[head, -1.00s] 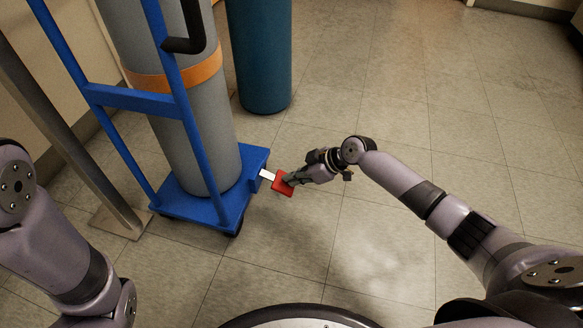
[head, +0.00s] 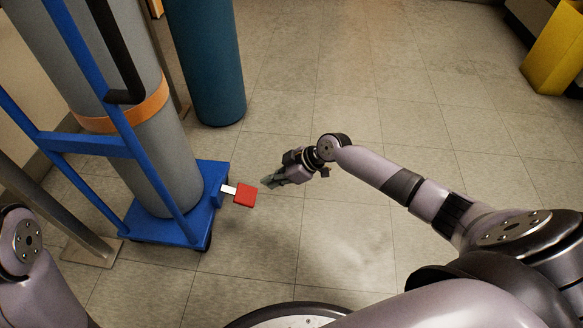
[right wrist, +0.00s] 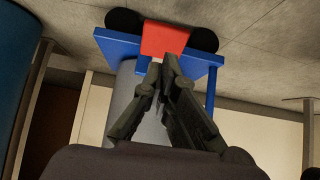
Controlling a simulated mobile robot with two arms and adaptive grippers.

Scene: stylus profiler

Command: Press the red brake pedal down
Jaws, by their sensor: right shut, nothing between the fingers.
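The red brake pedal (head: 245,194) sticks out on a short white lever (head: 229,190) from the right side of the blue cart (head: 215,178). Whether it is up or pressed down is hard to tell. My right gripper (head: 266,182) is shut and empty, just right of the pedal, with a small gap showing in the head view. In the right wrist view the closed fingertips (right wrist: 163,66) point at the red pedal (right wrist: 165,38) and overlap its edge in the picture. My left gripper is out of view; only part of my left arm shows at the lower left.
The cart carries a tall grey cylinder (head: 165,165) with an orange band. A teal cylinder (head: 207,70) stands behind it. A grey post (head: 45,205) stands left of the cart. A yellow object (head: 553,50) is at the upper right. The tiled floor (head: 400,130) is otherwise open.

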